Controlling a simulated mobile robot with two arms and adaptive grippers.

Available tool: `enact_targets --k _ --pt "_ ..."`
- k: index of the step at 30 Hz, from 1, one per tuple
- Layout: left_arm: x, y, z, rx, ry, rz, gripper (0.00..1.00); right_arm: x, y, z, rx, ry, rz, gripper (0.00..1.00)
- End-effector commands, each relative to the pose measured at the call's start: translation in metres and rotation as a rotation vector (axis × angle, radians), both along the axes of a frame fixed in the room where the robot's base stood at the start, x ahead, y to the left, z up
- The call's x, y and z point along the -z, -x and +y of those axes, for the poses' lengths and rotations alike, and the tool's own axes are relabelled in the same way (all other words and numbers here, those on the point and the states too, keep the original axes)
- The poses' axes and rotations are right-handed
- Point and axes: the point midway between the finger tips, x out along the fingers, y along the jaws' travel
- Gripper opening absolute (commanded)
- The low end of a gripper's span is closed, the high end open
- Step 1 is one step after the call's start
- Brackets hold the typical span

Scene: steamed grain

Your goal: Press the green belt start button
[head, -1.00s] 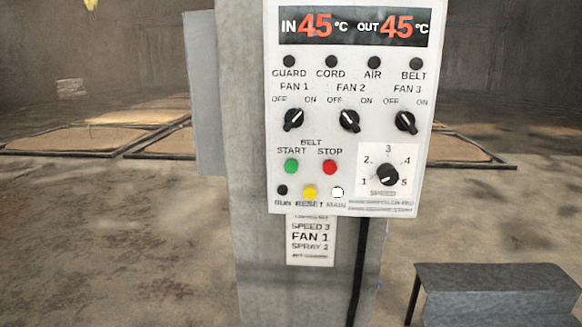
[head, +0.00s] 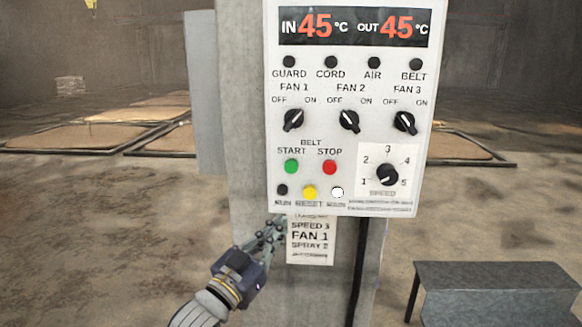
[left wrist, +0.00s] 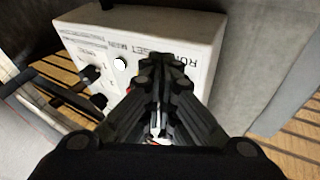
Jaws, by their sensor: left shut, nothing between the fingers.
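The green belt start button (head: 291,166) is on the white control panel (head: 420,100), under the label START and left of the red stop button (head: 330,168). My left gripper (head: 278,226) is shut and empty. In the head view its tips show below the panel's lower left edge, below the green button, beside the paper label. In the left wrist view the shut fingers (left wrist: 160,100) point at the panel (left wrist: 190,30), which appears upside down. They hide the green button there. My right gripper is not in view.
A yellow reset button (head: 310,192), a white button (head: 337,192) and a dark run lamp (head: 282,190) sit below the start and stop buttons. The panel is on a concrete pillar (head: 250,120). A grey bench (head: 495,285) stands at lower right.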

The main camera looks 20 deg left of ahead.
Motion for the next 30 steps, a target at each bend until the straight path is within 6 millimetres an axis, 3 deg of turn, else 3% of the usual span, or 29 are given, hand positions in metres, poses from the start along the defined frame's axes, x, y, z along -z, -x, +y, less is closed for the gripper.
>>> enact_targets --k 1,3,6,10,16,30 --pt "-0.025 0.010 -0.006 0.019 -0.001 -0.045 0.00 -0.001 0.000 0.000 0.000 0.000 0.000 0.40" --pt "-0.052 0.023 -0.014 0.042 -0.003 -0.097 0.00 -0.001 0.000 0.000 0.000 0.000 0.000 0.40" --pt "-0.083 0.041 -0.024 0.071 -0.004 -0.159 0.00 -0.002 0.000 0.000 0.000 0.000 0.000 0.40" --pt "-0.111 0.059 -0.033 0.100 -0.006 -0.215 0.00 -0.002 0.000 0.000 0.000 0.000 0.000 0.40" --pt "-0.125 0.070 -0.038 0.117 -0.007 -0.247 0.00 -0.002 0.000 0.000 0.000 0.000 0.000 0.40" --pt "-0.125 0.063 -0.036 0.116 -0.008 -0.247 0.00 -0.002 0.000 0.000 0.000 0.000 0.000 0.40"
